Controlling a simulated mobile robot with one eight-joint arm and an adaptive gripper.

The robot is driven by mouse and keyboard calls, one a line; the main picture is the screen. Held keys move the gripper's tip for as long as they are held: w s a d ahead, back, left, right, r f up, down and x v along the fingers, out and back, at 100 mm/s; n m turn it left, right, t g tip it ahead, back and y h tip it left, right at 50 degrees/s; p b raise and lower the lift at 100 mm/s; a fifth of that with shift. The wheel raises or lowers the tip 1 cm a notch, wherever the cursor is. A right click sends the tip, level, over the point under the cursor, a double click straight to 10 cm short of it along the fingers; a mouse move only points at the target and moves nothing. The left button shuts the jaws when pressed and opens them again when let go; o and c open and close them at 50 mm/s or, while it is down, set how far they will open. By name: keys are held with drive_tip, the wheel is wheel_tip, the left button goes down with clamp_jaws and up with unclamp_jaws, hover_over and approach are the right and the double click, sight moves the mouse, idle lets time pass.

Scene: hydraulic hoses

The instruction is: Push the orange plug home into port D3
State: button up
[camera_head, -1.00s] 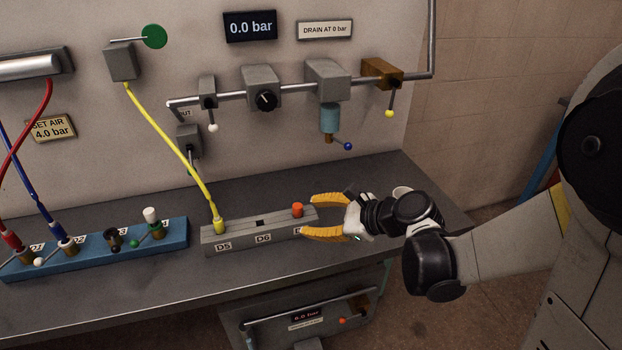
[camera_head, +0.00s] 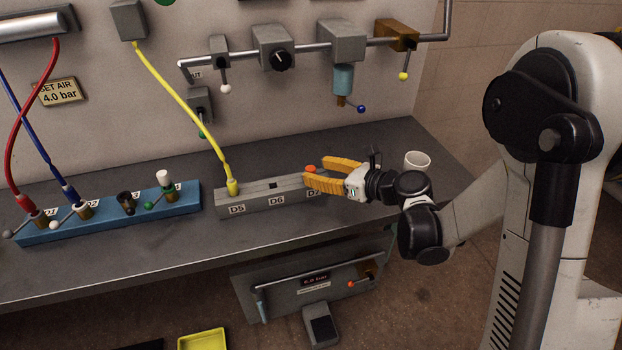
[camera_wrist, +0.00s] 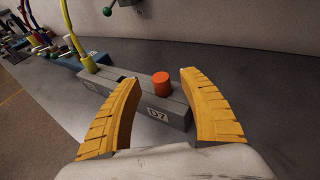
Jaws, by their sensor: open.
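The orange plug (camera_head: 310,169) stands upright at the D7 end of the grey block (camera_head: 255,198); it also shows in the wrist view (camera_wrist: 162,84). My gripper (camera_head: 315,172) is open, with its two yellow fingers on either side of the plug. In the wrist view my gripper (camera_wrist: 160,76) shows a gap beside each finger, and it holds nothing. Port D3 (camera_head: 126,203) is a dark fitting on the blue block (camera_head: 108,222) at the left, with no hose or plug visible in it. Its label is partly hidden.
A yellow hose (camera_head: 180,95) rises from D5. Red (camera_head: 17,140) and blue hoses (camera_head: 38,150) run to D1 and D2. D4 carries a white cap (camera_head: 163,176) and a green-ended lever. A white cup (camera_head: 417,161) stands behind my wrist. The bench front is clear.

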drive_tip(key=x, duration=0.3)
drive_tip(key=shift+f+b, duration=0.1)
drive_tip(key=shift+b, duration=0.25)
drive_tip(key=shift+d, duration=0.1)
drive_tip(key=c, duration=1.1)
